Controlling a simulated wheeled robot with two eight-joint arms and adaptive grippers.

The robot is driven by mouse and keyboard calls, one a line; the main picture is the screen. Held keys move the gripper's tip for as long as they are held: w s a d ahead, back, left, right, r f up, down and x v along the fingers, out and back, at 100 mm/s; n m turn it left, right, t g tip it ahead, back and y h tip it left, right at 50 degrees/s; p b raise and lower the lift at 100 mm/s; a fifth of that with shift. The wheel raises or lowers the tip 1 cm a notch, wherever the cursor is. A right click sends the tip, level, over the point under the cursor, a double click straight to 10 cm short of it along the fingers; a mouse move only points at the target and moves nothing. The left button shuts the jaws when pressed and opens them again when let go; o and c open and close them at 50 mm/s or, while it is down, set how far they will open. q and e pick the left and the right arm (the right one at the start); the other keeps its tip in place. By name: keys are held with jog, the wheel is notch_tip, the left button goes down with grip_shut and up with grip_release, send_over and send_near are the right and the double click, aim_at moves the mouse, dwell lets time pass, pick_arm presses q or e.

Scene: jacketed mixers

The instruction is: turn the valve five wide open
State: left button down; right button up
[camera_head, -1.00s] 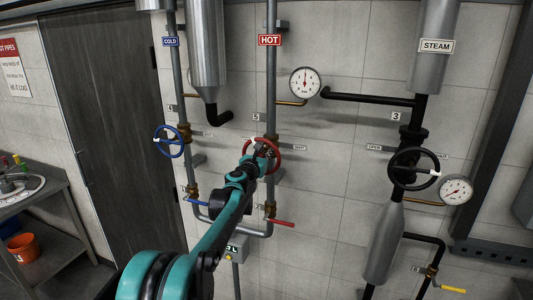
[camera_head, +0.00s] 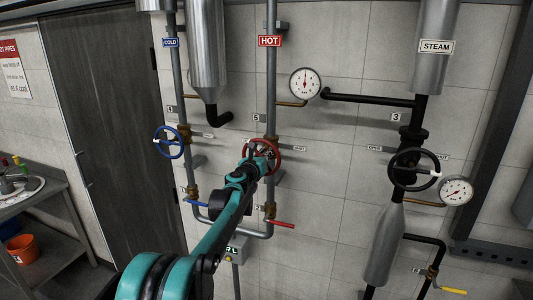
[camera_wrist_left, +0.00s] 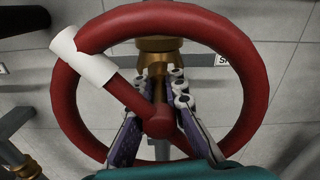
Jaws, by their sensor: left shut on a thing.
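Valve five is the red handwheel (camera_head: 280,158) on the hot pipe, below the small "5" label. My left gripper (camera_head: 262,153) is at the wheel, with its arm coming up from below. In the left wrist view the red wheel (camera_wrist_left: 251,85) fills the picture, with a white band on its rim and spoke at upper left. The left gripper's fingers (camera_wrist_left: 167,88) reach through the wheel on both sides of the hub and are shut on it. A brass valve body (camera_wrist_left: 158,44) shows behind. My right gripper is not in view.
A blue wheel (camera_head: 161,141) stands left on the cold pipe and a black wheel (camera_head: 394,171) right on the steam pipe. A red lever (camera_head: 283,224) sits below valve five. A gauge (camera_head: 305,84) is above right.

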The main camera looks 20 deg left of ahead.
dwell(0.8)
pick_arm(q)
jog(key=c, duration=1.6)
grip_release()
jog(key=shift+o, duration=0.2)
jog(key=shift+s, duration=0.1)
jog(key=s, duration=1.2)
jog(key=shift+a, duration=0.2)
jog(key=shift+w, duration=0.1)
